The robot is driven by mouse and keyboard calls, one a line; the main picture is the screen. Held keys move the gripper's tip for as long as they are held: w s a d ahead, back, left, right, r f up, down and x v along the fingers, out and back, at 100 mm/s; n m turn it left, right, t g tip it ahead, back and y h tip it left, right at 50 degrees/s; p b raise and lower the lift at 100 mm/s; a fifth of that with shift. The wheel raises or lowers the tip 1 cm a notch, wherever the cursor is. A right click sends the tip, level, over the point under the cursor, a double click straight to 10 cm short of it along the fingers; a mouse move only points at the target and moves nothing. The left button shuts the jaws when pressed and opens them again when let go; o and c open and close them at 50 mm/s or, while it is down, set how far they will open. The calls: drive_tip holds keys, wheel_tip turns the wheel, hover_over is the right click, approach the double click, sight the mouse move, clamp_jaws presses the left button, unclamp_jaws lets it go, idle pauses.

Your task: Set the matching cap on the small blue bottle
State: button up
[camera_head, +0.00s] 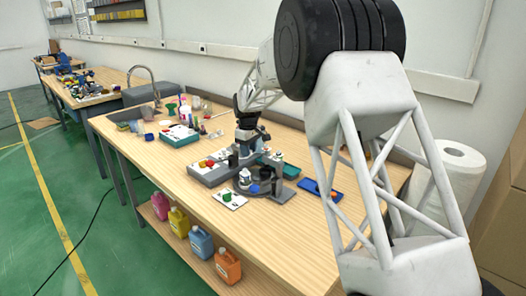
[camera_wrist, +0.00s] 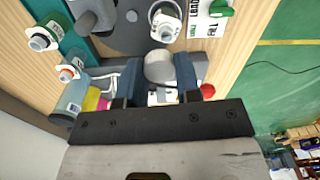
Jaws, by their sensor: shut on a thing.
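My gripper (camera_wrist: 158,78) is shut on a pale grey-white cylinder, apparently a cap (camera_wrist: 159,66), held between its two dark blue-grey fingers. In the head view my gripper (camera_head: 249,140) is above the grey block at the middle of the bench, and what it holds is too small to tell. A translucent pale blue bottle (camera_wrist: 72,100) lies left of the gripper in the wrist view; I cannot tell whether it is the small blue bottle. A small blue piece (camera_head: 254,189) is on the round dark stand in the head view. A white bottle (camera_head: 245,178) is beside it.
A white card with a green cap (camera_head: 227,197) lies near the bench's front edge. A blue tray (camera_head: 318,190) lies to the right. White-necked bottles (camera_wrist: 42,39) stand close on the left in the wrist view. A teal-sided box (camera_head: 179,136) and several small vessels are farther back.

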sight(245, 169)
drive_tip(key=shift+w+a+f, duration=0.15)
drive_tip(key=shift+a+f, duration=0.05)
drive_tip(key=shift+a, duration=0.25)
drive_tip(key=shift+w+a+f, duration=0.15)
drive_tip(key=shift+a+f, duration=0.05)
drive_tip(key=shift+a, duration=0.25)
drive_tip(key=shift+f, duration=0.25)
drive_tip(key=shift+f, duration=2.5)
drive_tip(key=shift+f, duration=0.75)
idle(1.2)
drive_tip(key=o, duration=1.5)
drive_tip(key=shift+c, duration=0.2)
drive_tip(key=shift+r, duration=0.25)
drive_tip(key=shift+r, duration=3.45)
